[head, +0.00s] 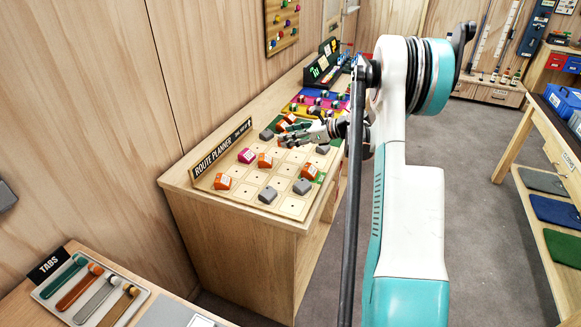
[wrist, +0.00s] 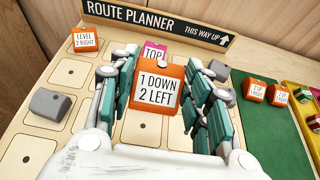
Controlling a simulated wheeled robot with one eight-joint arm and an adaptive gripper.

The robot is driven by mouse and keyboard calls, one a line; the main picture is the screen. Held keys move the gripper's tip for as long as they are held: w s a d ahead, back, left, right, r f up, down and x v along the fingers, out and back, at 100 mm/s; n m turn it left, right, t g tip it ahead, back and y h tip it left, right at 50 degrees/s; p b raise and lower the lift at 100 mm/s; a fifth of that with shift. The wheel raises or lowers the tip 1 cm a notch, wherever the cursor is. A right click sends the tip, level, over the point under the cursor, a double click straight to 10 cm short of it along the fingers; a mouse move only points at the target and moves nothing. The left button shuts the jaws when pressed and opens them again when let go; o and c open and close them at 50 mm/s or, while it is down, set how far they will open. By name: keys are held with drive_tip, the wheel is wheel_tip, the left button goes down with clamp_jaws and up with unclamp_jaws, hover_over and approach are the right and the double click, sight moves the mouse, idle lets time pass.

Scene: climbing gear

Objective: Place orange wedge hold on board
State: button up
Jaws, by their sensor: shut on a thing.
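My gripper (wrist: 162,72) is shut on an orange wedge hold (wrist: 158,92) labelled "1 DOWN 2 LEFT", with a finger on each side of it. The held wedge faces the wrist camera. It is over the Route Planner board (wrist: 20,155), in front of a pink "TOP" wedge (wrist: 154,49); whether it touches the board I cannot tell. In the head view my gripper (head: 292,138) reaches over the board (head: 292,207) from the right. An orange wedge (head: 264,161) shows there beside the pink one (head: 246,155); I cannot tell if it is the held one.
On the board are an orange "LEVEL 2 RIGHT" wedge (wrist: 86,40) and grey wedges (wrist: 48,104). Orange wedges (wrist: 256,89) lie on a green strip (wrist: 270,130) at the right. The "ROUTE PLANNER" sign (wrist: 155,20) stands along the board's far edge. Several board cells are bare.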

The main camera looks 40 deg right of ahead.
sight(291, 170)
wheel_tip(291, 170, down, 11)
drive_tip(key=b, duration=0.3)
drive_tip(key=shift+f, duration=0.2)
drive_tip(key=o, duration=1.1)
drive_tip(key=shift+r, duration=0.1)
drive_tip(key=shift+s+d+r, duration=0.1)
drive_tip(key=shift+s+r, duration=0.05)
drive_tip(key=shift+r, duration=0.05)
drive_tip(key=p+v, duration=0.3)
drive_tip(key=v, duration=0.8)
drive_tip(key=shift+s, duration=0.3)
